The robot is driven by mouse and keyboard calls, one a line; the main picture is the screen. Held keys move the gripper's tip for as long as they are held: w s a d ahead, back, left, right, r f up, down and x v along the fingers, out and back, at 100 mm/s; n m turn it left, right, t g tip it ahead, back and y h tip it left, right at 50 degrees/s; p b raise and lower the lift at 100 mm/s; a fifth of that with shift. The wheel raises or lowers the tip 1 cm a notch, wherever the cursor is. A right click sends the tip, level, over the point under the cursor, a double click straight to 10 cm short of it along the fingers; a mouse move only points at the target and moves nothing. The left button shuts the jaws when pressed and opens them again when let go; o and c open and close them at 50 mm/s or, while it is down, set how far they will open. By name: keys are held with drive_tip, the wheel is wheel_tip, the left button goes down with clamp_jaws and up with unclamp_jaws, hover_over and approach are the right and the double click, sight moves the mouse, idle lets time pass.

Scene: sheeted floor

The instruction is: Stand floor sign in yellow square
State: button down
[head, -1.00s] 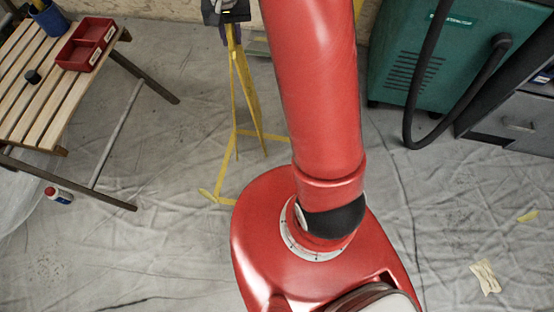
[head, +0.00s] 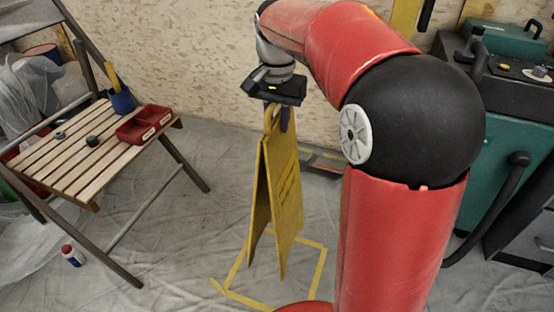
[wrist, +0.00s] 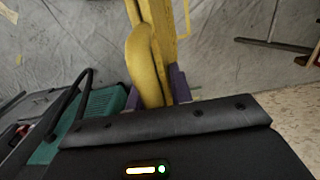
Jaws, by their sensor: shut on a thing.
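The yellow floor sign (head: 284,190) hangs upright below my gripper (head: 278,116), its two panels slightly spread at the bottom. My gripper is shut on the sign's top handle, which also shows between the purple fingers in the wrist view (wrist: 147,65). The yellow square (head: 320,270) is a taped outline on the floor. In the head view the sign's lower ends appear over the left part of the square. I cannot tell whether they touch the floor. My arm hides part of the floor to the right.
A green machine (head: 490,150) with a black hose stands at the right. The wall is close behind.

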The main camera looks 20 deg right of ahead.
sight(278, 196)
wheel_tip(278, 196, down, 20)
drive_tip(key=b, duration=0.2)
drive_tip(key=shift+r+b, duration=0.25)
drive_tip(key=shift+b, duration=0.1)
drive_tip(key=shift+f, duration=0.15)
drive_tip(key=c, duration=1.2)
unclamp_jaws()
drive_tip(key=shift+c, duration=0.2)
